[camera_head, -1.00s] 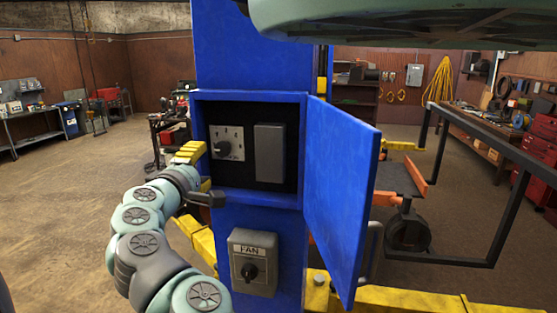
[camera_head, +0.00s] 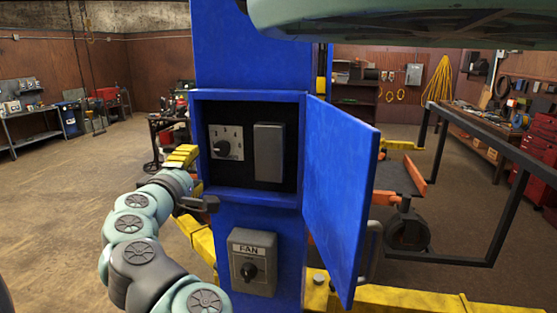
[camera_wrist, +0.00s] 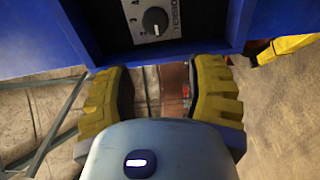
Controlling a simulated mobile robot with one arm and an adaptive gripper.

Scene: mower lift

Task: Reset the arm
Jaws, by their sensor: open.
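My arm stands at the left in the head view, in front of the blue cabinet (camera_head: 249,95). My gripper (camera_head: 184,155), with yellow fingers, is just left of the cabinet's open box. In the wrist view my gripper (camera_wrist: 160,95) shows its two yellow fingers wide apart with nothing between them. A rotary switch (camera_head: 222,148) with a dark knob sits inside the box; it also shows in the wrist view (camera_wrist: 155,21), beyond the fingertips and apart from them. The blue door (camera_head: 340,200) is swung open to the right.
A grey FAN switch box (camera_head: 252,262) is fixed below the open box. A grey block (camera_head: 269,152) sits beside the rotary switch. Yellow lift arms (camera_head: 410,298) run low at the right. A pale green shape overhangs the top right. The floor at the left is clear.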

